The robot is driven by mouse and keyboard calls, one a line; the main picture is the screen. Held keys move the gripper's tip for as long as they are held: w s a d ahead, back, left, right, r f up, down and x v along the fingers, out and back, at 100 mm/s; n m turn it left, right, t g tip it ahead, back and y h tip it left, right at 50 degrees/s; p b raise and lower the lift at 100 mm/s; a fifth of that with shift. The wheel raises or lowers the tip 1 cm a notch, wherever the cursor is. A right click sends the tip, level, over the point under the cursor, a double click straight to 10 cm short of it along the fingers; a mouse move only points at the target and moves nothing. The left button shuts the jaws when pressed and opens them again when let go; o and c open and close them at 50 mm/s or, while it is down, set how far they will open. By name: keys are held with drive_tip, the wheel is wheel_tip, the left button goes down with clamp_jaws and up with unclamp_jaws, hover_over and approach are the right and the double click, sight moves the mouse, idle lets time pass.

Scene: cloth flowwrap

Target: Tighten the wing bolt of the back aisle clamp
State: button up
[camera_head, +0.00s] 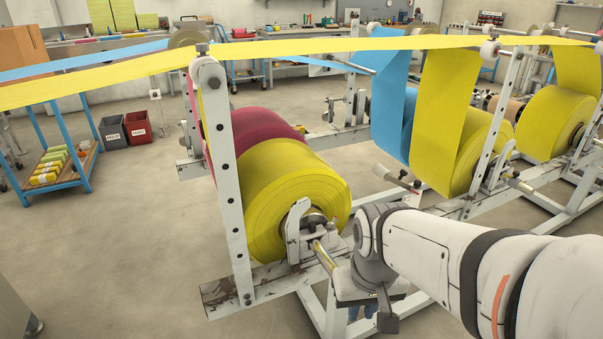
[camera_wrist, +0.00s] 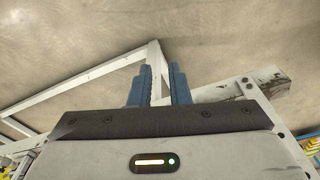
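A white shaft clamp (camera_head: 297,225) stands at the end of the near yellow roll (camera_head: 275,190), around its core. A brass-coloured rod (camera_head: 324,257) sticks out just right of this clamp. I cannot make out a wing bolt, nor tell which clamp is the back aisle one. My gripper (camera_head: 363,313) is low, below and right of the rod, with its blue fingertips pointing down by the frame. In the wrist view its two blue fingers (camera_wrist: 160,78) stand apart with a narrow gap. A white frame bar shows behind them, and nothing appears held.
White frame beams (camera_head: 255,282) run around and below my gripper. A tall punched post (camera_head: 225,170) stands left of the near roll. More yellow and blue rolls (camera_head: 391,110) hang behind my arm. Yellow webs (camera_head: 300,47) cross overhead. Open floor lies at left.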

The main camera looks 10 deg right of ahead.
drive_tip(key=w+r+n+p, duration=0.4)
drive_tip(key=w+n+p, duration=0.1)
drive_tip(key=w, duration=0.1)
drive_tip(key=n+g+p, duration=0.1)
drive_tip(key=n+p, duration=1.1)
drive_tip(key=n, duration=1)
hover_over(331, 221)
drive_tip(key=shift+r, duration=0.25)
wheel_tip(331, 221, down, 8)
drive_tip(key=shift+r+b, duration=0.25)
drive_tip(key=shift+b, duration=0.15)
drive_tip(key=shift+c, duration=0.4)
clamp_jaws()
